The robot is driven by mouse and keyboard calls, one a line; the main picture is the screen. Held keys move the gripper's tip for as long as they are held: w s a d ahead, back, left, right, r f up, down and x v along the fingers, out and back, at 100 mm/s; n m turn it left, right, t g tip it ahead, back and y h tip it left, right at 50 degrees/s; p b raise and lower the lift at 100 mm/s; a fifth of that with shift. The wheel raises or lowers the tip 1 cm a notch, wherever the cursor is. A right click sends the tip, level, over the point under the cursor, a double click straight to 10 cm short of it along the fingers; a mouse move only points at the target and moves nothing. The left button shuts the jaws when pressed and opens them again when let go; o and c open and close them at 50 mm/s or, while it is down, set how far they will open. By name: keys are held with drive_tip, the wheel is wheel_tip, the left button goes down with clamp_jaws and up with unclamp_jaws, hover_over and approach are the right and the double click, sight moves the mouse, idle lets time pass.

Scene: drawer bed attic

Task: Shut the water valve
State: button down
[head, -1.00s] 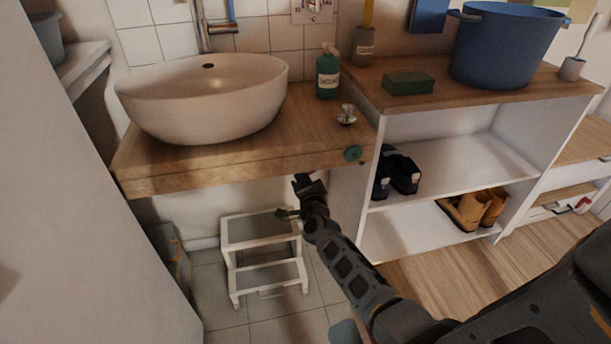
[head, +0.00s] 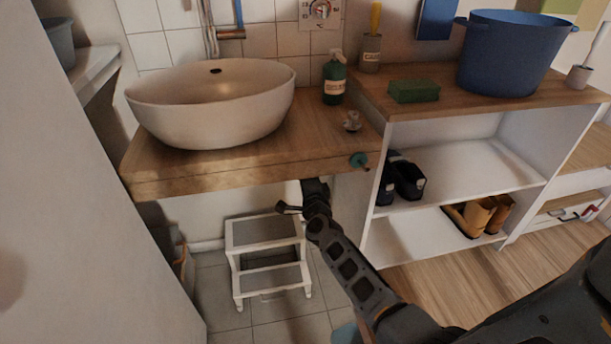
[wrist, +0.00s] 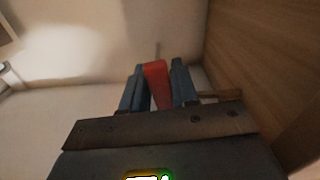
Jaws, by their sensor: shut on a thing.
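A red handle (wrist: 156,84), which I take to be the water valve's lever, shows in the wrist view between the two dark blue-grey fingers of my gripper (wrist: 158,88). The fingers are shut on it from both sides. A thin grey stem or pipe stands just beyond its far end. The rest of the valve is hidden or too dim to make out. In the head view my gripper (head: 314,188) is at the underside of the wooden washbasin counter, its tips hidden by the counter's front edge. The red handle is not visible in that view.
The wooden counter (head: 240,172) with a white basin (head: 215,105) hangs over my gripper. A white step stool (head: 265,255) stands on the tiles below. An open shelf (head: 440,172) with shoes is on the right. In the wrist view a wooden surface (wrist: 262,70) lies close on the right.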

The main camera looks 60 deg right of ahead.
drive_tip(key=shift+r, duration=0.2)
drive_tip(key=c, duration=1)
unclamp_jaws()
drive_tip(key=shift+o, duration=0.2)
drive_tip(key=p+v, duration=0.1)
drive_tip(key=v, duration=0.7)
drive_tip(key=shift+p, duration=0.3)
